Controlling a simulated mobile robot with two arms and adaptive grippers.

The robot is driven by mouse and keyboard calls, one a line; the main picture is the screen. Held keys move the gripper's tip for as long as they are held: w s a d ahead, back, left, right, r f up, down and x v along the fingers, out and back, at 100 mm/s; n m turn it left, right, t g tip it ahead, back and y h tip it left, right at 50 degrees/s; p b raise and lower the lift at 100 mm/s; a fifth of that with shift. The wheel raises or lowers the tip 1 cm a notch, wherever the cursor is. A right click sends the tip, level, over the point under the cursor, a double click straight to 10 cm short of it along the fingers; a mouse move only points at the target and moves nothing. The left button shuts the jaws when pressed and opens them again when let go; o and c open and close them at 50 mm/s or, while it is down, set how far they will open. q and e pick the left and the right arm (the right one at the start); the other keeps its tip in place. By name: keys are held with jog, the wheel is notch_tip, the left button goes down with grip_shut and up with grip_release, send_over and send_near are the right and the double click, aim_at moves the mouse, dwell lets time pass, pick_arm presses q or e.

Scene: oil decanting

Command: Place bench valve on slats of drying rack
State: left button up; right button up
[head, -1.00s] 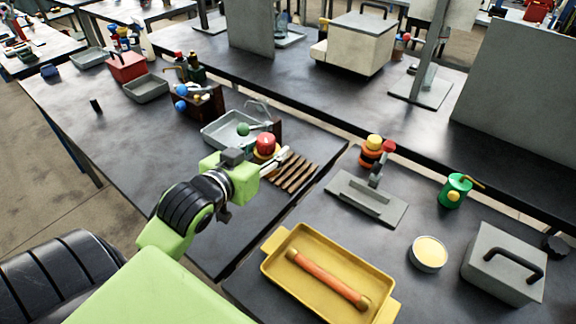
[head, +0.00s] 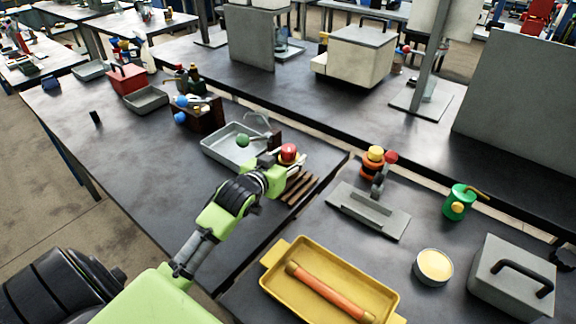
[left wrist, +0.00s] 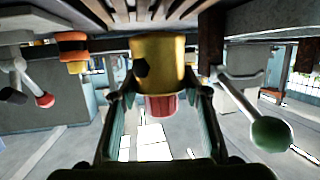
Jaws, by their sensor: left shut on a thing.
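The bench valve has a red knob (head: 289,152) showing just past my left gripper (head: 277,174) in the head view. In the left wrist view, its yellow body (left wrist: 158,62) with a dark hole sits between the fingers of my left gripper (left wrist: 160,92), which is shut on it. The drying rack's brown slats (head: 301,188) lie beside and below the gripper in the head view. The slats (left wrist: 165,12) run along the top edge of the left wrist view, close to the valve body. I cannot tell whether valve and slats touch. My right gripper is out of view.
A grey tray (head: 222,150) and a green ball-ended lever (head: 243,140) are left of the rack. The left bench's front is clear.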

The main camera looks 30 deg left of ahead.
aim_at(288, 166)
pick_arm(q)
jog(key=shift+f, duration=1.3)
jog(key=o, duration=1.6)
jog(key=shift+s+f, duration=0.1)
jog(key=shift+f, duration=0.1)
jog(key=shift+o, duration=0.2)
jog(key=shift+r, duration=0.2)
jog(key=shift+s+d, duration=0.1)
jog(key=shift+s, duration=0.2)
jog(key=v, duration=1.1)
jog(key=shift+s+b, duration=0.2)
jog(key=shift+b, duration=0.1)
